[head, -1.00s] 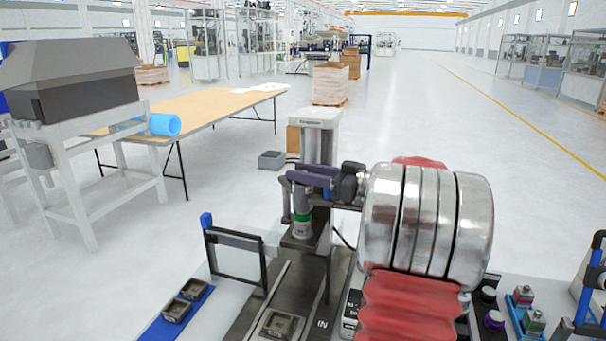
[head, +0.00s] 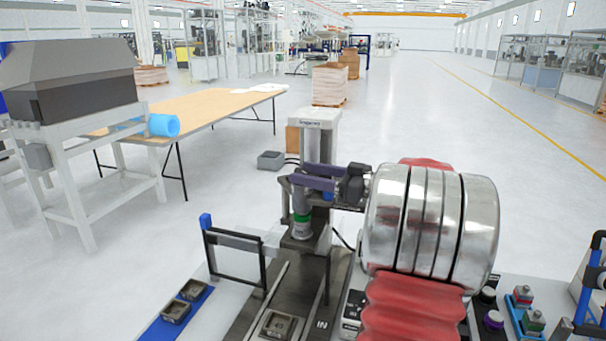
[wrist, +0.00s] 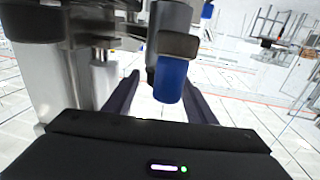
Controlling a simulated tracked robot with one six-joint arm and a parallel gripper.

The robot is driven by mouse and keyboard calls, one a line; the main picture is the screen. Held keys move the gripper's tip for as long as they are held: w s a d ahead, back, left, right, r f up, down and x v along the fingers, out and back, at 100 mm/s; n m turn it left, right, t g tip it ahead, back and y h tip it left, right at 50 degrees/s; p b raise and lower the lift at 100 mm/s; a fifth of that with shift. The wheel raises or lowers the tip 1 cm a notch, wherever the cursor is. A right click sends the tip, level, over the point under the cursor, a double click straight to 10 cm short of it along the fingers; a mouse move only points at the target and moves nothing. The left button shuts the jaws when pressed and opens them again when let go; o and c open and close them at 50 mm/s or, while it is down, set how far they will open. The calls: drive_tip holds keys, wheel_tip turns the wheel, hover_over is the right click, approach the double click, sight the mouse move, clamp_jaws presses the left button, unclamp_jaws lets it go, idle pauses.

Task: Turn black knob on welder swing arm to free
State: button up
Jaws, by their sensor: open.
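The welder (head: 321,128) stands ahead of me in the head view, a grey column with a swing arm in front. The arm's lower part is a grey cylinder with a green ring (head: 302,218). My gripper (head: 290,183) is open, its purple fingers reaching left beside the swing arm's upper part. In the wrist view my gripper (wrist: 160,78) has its fingers apart, with a blue cylinder (wrist: 172,80) showing between or beyond them. I cannot tell whether the fingers touch anything. The black knob is not clearly identifiable; my gripper and the swing arm may hide it.
A black frame with a blue end (head: 206,221) stands left of the welder. Small metal blocks lie on a blue strip (head: 160,325). A wooden table (head: 205,108) stands behind left.

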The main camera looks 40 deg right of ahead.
drive_tip(key=v, duration=1.2)
